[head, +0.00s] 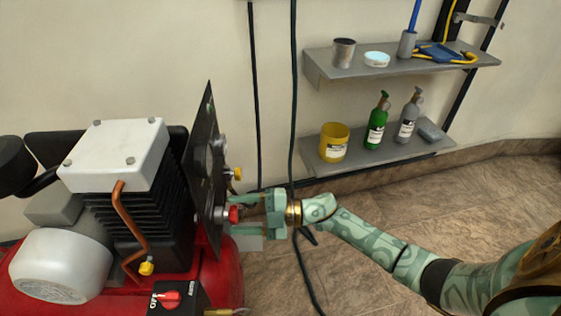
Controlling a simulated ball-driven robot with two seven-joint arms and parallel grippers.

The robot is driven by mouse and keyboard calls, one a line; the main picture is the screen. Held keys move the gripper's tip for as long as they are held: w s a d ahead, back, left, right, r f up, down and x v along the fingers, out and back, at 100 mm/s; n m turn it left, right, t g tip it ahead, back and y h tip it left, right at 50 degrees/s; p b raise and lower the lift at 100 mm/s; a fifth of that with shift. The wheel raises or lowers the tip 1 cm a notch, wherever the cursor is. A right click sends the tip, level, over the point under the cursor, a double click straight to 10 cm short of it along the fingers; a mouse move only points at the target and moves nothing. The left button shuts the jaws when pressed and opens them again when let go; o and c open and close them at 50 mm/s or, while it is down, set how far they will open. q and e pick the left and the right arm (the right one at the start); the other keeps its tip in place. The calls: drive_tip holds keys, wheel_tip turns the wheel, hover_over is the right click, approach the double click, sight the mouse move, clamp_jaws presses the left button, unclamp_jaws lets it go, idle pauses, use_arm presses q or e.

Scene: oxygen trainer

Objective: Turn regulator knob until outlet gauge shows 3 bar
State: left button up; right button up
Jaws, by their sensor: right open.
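A dark upright panel (207,160) stands beside the compressor and shows nearly edge-on. Round gauge shapes on it are too slanted to read, so I cannot tell the outlet pressure. A red knob (233,214) sticks out of the panel's right side, low down, and a yellow knob (236,174) sits above it. My right gripper (238,215) is open, its fingers pointing left at the panel, one above and one below the red knob. I cannot tell whether they touch it. My left gripper is not in view.
The red compressor (225,280) with a white-topped block (115,150) and a red switch (167,299) fills the left. Dark hoses (293,100) hang behind my right gripper. Wall shelves (390,150) hold bottles and cans. The floor (480,200) at right is clear.

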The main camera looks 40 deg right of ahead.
use_arm(q)
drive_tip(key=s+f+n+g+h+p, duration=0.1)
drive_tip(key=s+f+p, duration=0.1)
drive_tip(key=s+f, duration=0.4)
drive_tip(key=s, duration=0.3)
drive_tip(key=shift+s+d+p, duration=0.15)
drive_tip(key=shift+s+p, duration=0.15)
drive_tip(key=shift+p, duration=0.1)
use_arm(e)
drive_tip(key=v, duration=1.6)
drive_tip(key=shift+s, duration=0.15)
drive_tip(key=shift+d, duration=0.15)
